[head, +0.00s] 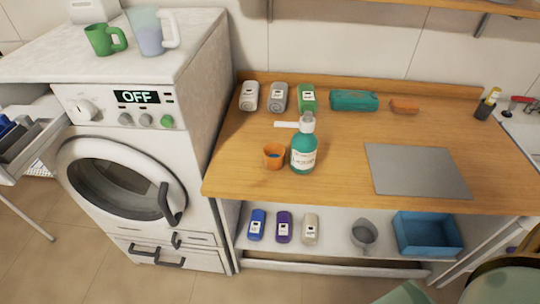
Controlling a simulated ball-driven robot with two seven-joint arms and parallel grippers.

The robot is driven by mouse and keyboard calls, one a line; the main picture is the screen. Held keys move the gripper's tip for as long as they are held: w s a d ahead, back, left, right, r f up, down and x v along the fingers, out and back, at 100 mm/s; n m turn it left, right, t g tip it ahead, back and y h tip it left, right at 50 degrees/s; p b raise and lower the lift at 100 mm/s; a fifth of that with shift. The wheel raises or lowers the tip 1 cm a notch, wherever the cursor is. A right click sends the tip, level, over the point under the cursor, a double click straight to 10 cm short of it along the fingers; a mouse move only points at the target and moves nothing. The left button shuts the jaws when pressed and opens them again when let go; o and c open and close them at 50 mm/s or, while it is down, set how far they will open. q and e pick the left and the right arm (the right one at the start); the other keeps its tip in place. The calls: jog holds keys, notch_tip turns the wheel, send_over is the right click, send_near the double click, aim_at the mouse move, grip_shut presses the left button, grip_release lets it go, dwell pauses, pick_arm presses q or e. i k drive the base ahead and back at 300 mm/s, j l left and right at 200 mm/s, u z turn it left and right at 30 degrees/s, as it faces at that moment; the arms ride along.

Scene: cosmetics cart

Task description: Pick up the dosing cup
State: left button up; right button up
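A small orange cup (272,162), which looks like the dosing cup, stands upright on the wooden counter (235,180) near its front left edge. A grey cup-like vessel (364,236) stands on the white shelf below the counter. Neither of my grippers can be made out in the head view.
Several bottles, a teal pouch (354,101) and an orange block (404,106) line the counter's back. A grey mat (418,172) lies right. A blue bin (428,234) and bottles occupy the lower shelf. A washing machine (140,150) stands left, with a green mug (104,41) and pitcher (149,32) on top.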

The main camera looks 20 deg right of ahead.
aim_at(274, 153)
jog(key=i+j+u, duration=0.1)
jog(key=u, duration=0.25)
jog(key=i+j+u, duration=0.1)
jog(key=u, duration=0.2)
jog(key=i+u, duration=0.35)
jog(key=k+z, duration=0.1)
jog(key=z, duration=2.15)
